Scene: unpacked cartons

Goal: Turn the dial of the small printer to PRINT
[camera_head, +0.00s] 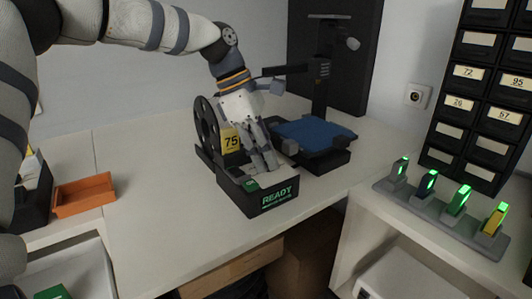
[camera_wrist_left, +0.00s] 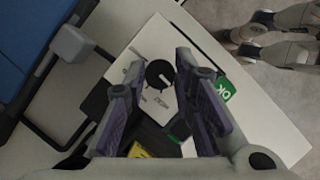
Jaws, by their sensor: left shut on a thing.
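The small printer (camera_head: 240,195) is a dark box with a light top at the table's front edge. Its front panel (camera_head: 278,196) glows green and reads READY. My left gripper (camera_head: 262,165) points down onto its top, and its fingers hide the dial in the head view. In the left wrist view, the round black dial (camera_wrist_left: 158,74) with a pale mark sits on the white top plate, between the fingers of my left gripper (camera_wrist_left: 152,95). The lettering around the dial is too small to read. My right gripper is not in view.
A yellow tag (camera_head: 231,140) reading 75 and a black reel (camera_head: 206,128) stand behind the printer. A machine with a blue bed (camera_head: 312,133) is close to the right. An orange tray (camera_head: 84,194) lies left. Lit green devices (camera_head: 459,200) stand on the right shelf.

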